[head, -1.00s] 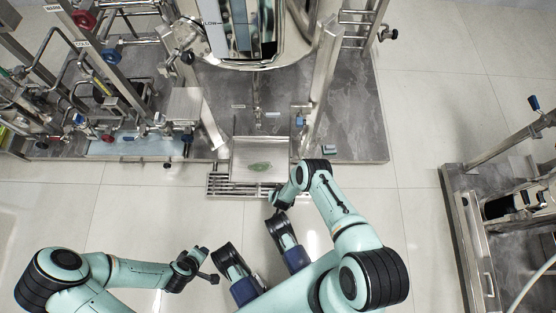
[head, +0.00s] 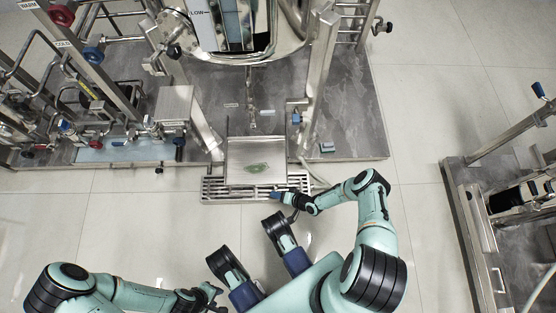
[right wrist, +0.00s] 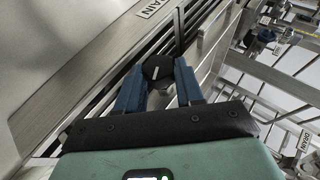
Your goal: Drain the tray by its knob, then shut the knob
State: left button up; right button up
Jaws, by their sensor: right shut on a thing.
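The metal tray (head: 240,150) stands at the foot of the steel machine, with a green patch (head: 258,167) in it. My right gripper (head: 276,195) is at the tray's front side, low by the floor grate. In the right wrist view its blue fingers (right wrist: 158,76) are shut on a round black knob (right wrist: 157,65) with a white line on its face. The line points nearly straight up the picture, slightly tilted. The knob is hidden in the head view. My left gripper (head: 213,294) is low at the left, away from the tray; its fingers are too small to judge.
A slotted floor grate (head: 225,195) lies under and in front of the tray. The machine's grey base plate (head: 350,120) spreads behind it. A second steel skid (head: 470,225) stands at the right. Open tiled floor (head: 120,215) lies at the left front.

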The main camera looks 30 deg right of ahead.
jog(key=shift+s+f+t+y, duration=0.15)
jog(key=shift+f+t+y, duration=0.15)
jog(key=shift+t+y, duration=0.35)
pick_arm(q)
jog(key=shift+s+f, duration=0.1)
jog(key=shift+s, duration=0.2)
pick_arm(e)
jog(key=shift+f+m+t+y, duration=0.1)
jog(key=shift+m+t+y, duration=0.4)
jog(key=shift+t+y, duration=0.45)
jog(key=shift+d+y, duration=0.15)
jog(key=shift+y, duration=0.15)
jog(key=o, duration=1)
jog(key=shift+o, duration=0.2)
jog(key=shift+d, duration=0.1)
